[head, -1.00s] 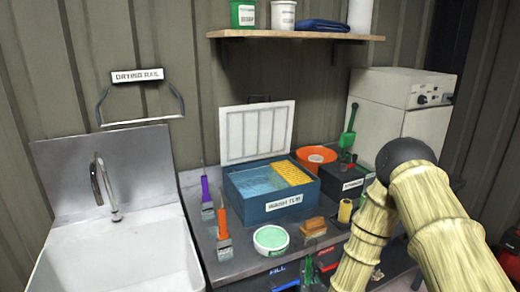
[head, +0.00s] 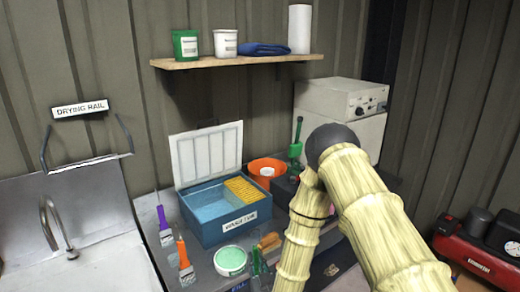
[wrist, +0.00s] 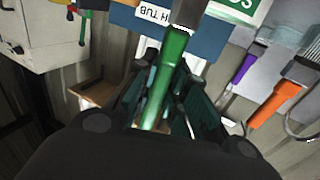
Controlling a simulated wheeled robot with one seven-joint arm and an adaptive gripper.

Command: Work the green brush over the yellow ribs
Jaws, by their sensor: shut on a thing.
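The green brush (wrist: 165,75) is held by its handle between the dark jaws of my gripper (wrist: 165,110). Its grey ferrule shows at the top of the wrist view; its bristles are out of that picture. In the head view my gripper (head: 257,264) is low, at the front edge of the bench, partly hidden by my arm. The yellow ribs (head: 244,189) lie at the right side inside the open blue wash tub (head: 228,232), with bluish water to their left. The gripper is in front of the tub, apart from the ribs.
A purple brush (head: 163,225) and an orange brush (head: 184,258) stand left of the tub. A round green-topped pot (head: 230,261) and a brown block (head: 269,241) lie in front. An orange bowl (head: 267,170) is behind right. The white lid (head: 207,153) stands open behind.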

